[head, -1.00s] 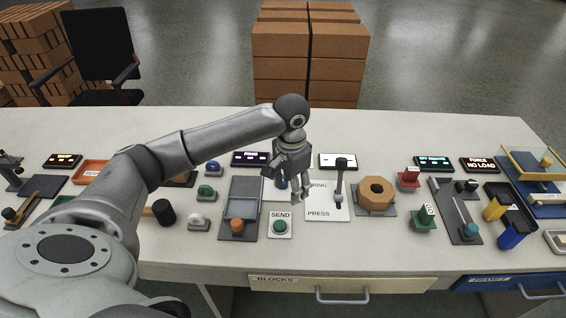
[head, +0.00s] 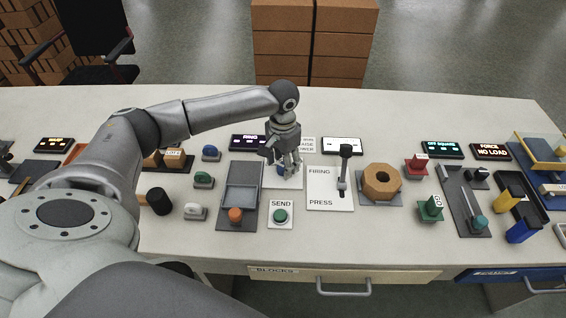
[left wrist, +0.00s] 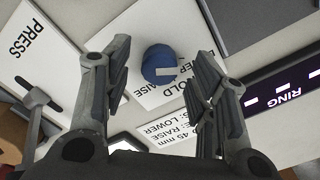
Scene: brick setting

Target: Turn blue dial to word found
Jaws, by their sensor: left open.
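The blue dial (left wrist: 160,63) is a round knob with a white mark, on a white plate (left wrist: 185,40) printed with LOWER, HOLD and RAISE, partly hidden. The white mark lies on the side toward HOLD; its exact aim is hard to tell. In the head view the blue dial (head: 281,170) is partly covered by my left gripper (head: 289,171). In the left wrist view my left gripper (left wrist: 162,58) is open, with one finger on each side of the dial and no clear contact. My right gripper is not in view.
A lever panel (head: 330,199) marked FIRING and PRESS stands just right of the dial. A green SEND button (head: 280,215) is in front. A slider panel with an orange knob (head: 235,215) is to the left. Displays (head: 343,145) stand behind. A card mentions LOWER, RAISE and 45 mm.

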